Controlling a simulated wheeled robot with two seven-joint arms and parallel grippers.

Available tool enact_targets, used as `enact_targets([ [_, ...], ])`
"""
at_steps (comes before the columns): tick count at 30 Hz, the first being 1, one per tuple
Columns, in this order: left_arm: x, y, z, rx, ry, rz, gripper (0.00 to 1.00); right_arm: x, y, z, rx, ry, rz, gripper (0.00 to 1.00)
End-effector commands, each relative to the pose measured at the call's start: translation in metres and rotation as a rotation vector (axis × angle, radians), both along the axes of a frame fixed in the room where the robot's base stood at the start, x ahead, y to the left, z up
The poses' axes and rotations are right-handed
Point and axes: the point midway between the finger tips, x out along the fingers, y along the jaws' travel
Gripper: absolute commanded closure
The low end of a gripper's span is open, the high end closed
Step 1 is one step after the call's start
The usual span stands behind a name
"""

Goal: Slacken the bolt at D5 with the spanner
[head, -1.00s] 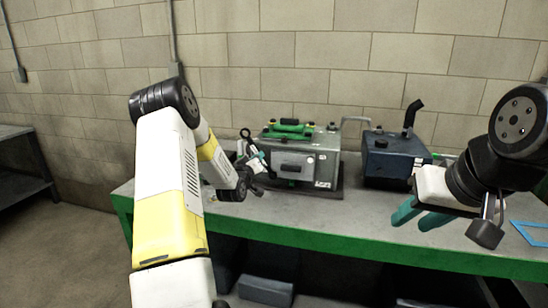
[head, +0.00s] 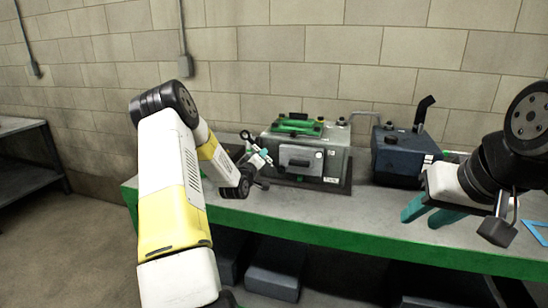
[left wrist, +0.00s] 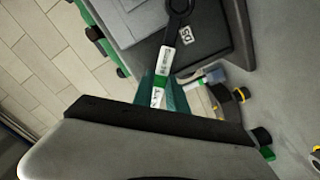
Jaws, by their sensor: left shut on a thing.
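My left gripper (head: 262,158) is at the left side of the grey engine block (head: 318,172). In the left wrist view its teal fingers (left wrist: 166,97) are shut on the spanner (left wrist: 163,62), which has a white and green label. The spanner's dark ring end (left wrist: 180,6) lies over a grey face near the top edge, beside a D5 label (left wrist: 187,37). The bolt itself cannot be made out, and I cannot tell whether the ring is seated on it. My right gripper (head: 431,212) is open and empty above the bench's front edge, at the right.
The bench (head: 350,210) has a green front edge. A dark blue unit (head: 398,155) with an upright pipe stands right of the engine block. A blue frame (head: 537,232) lies at the far right. The bench top in front of the block is clear.

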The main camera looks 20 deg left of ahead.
Motion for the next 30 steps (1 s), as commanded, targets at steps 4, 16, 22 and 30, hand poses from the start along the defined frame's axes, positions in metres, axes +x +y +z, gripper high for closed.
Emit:
enact_targets([
  [4,-0.009,0.001,0.001,0.007,-0.002,0.001,1.00,0.000,0.000,0.000,0.000,0.000,0.000,0.64],
  [16,-0.017,-0.017,0.016,0.214,-0.011,-0.002,1.00,0.000,0.000,0.000,0.000,0.000,0.000,0.64],
  [22,-0.017,-0.016,0.017,0.234,-0.010,0.001,1.00,0.000,0.000,0.000,0.000,0.000,0.000,0.64],
  [30,-0.018,-0.035,0.027,0.417,-0.017,-0.003,1.00,0.000,0.000,0.000,0.000,0.000,0.000,0.64],
])
